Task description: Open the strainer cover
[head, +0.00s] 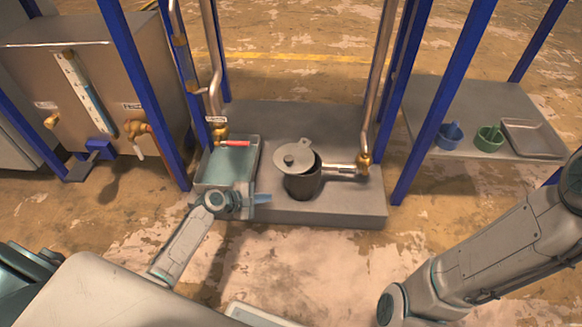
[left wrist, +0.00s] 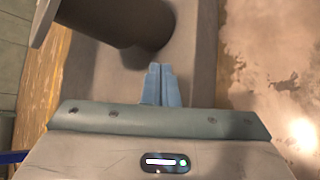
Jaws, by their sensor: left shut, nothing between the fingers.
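The strainer is a dark cylinder (head: 302,187) on the grey platform, with a pipe joined to its right side. Its round grey cover (head: 291,161) has a small knob and a tab at the back. The cover sits off-centre to the left, and a dark part of the rim shows at its right. My left gripper (head: 264,198) is in front and left of the strainer, low, shut and empty. In the left wrist view its fingers (left wrist: 158,82) are together, just short of the dark cylinder (left wrist: 130,22). My right arm shows at the right, but its gripper does not.
A water-filled basin (head: 226,166) with a red-handled valve (head: 233,143) is left of the strainer. Blue posts frame the platform (head: 340,208). A side table (head: 480,105) at the right holds a blue cup (head: 448,137), a green cup (head: 488,139) and a metal tray (head: 533,139).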

